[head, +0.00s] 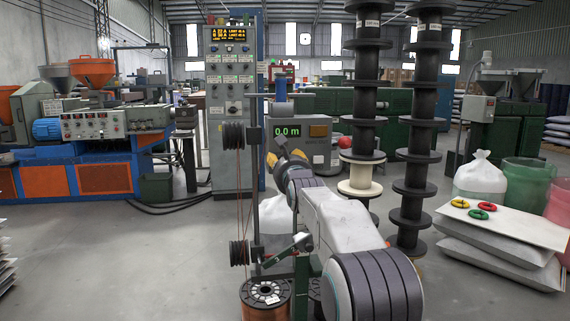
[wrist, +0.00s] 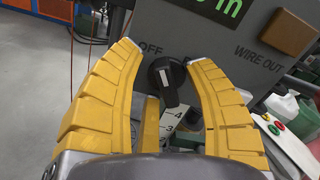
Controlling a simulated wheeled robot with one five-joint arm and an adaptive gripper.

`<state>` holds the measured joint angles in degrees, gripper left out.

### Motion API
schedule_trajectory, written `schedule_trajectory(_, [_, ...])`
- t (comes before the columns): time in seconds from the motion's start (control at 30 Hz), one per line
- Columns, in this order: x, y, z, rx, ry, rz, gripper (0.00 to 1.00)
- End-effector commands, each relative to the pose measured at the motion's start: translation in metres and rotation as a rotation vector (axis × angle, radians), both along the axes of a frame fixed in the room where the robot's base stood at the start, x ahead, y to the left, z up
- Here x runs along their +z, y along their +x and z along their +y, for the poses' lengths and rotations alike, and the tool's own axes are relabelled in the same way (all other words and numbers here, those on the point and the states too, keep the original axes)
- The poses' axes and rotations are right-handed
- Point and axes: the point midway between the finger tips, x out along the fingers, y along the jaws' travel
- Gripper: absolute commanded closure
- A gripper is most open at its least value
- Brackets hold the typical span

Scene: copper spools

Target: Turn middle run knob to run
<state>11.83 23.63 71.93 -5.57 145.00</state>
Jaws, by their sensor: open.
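A black run knob (wrist: 166,82) with a white mark sits on the grey control box (wrist: 225,75), between my finger tips in the wrist view. "OFF" is printed to its upper left; the lettering to its right is mostly hidden by my right finger. My gripper (wrist: 165,56) is open, its yellow fingers on either side of the knob with gaps showing. A third yellow finger is below. I cannot tell how far the tips are from the box face. In the head view my gripper (head: 277,160) is in front of the control box (head: 318,152), and the knob is hidden.
A tall grey cabinet (head: 231,120) and a pulley post (head: 254,190) stand left. Black spool stacks (head: 365,100) stand right. Open floor lies at left.

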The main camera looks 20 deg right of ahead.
Motion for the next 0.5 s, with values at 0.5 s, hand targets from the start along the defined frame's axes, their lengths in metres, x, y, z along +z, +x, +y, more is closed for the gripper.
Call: schedule_trajectory(0.5, [-0.0001, -0.0002, 0.0001, 0.000, 0.000, 0.000, 0.89])
